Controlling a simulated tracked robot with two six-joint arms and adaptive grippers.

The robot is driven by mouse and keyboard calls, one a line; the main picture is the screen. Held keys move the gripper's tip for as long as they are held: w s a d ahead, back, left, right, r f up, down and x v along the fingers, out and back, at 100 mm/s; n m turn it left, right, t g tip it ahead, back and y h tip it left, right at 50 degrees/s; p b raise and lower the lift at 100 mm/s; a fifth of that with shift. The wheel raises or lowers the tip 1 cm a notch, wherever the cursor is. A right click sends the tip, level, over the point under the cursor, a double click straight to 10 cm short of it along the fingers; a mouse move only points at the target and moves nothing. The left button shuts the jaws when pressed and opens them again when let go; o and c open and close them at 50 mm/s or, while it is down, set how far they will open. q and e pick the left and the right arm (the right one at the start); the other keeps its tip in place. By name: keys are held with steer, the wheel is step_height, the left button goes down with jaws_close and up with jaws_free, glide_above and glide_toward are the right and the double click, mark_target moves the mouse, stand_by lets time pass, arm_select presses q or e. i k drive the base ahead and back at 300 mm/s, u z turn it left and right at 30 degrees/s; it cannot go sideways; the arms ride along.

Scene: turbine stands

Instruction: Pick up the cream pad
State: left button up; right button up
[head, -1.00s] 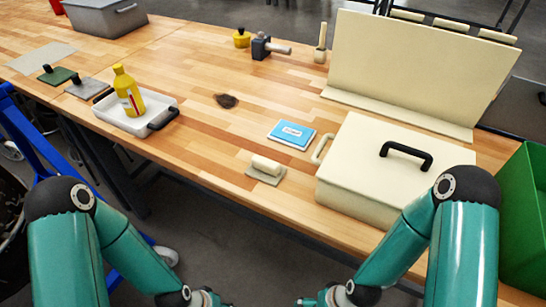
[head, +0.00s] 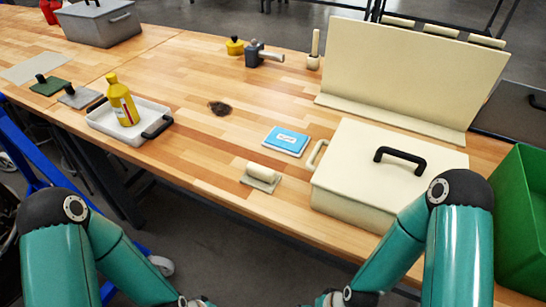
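The cream pad (head: 262,177) lies near the front edge of the wooden bench, in the middle of the head view. It has a flat greyish cream base with a pale cream block-like grip on top. Nothing touches it. My gripper fingers are cut off by the frame.
A blue booklet (head: 287,141) lies behind the pad, and a large cream box (head: 375,175) with a black handle stands to its right. A white tray (head: 104,128) holding a yellow bottle (head: 121,103) is farther left. A dark smudge (head: 219,108) marks the bench (head: 195,150).

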mark_target(258, 176)
steer(key=u, duration=0.8)
steer(key=i, duration=0.15)
steer(key=z, duration=3.1)
steer(key=k, duration=1)
steer(key=u, duration=0.9)
steer(key=i, duration=0.55)
steer(key=z, duration=0.05)
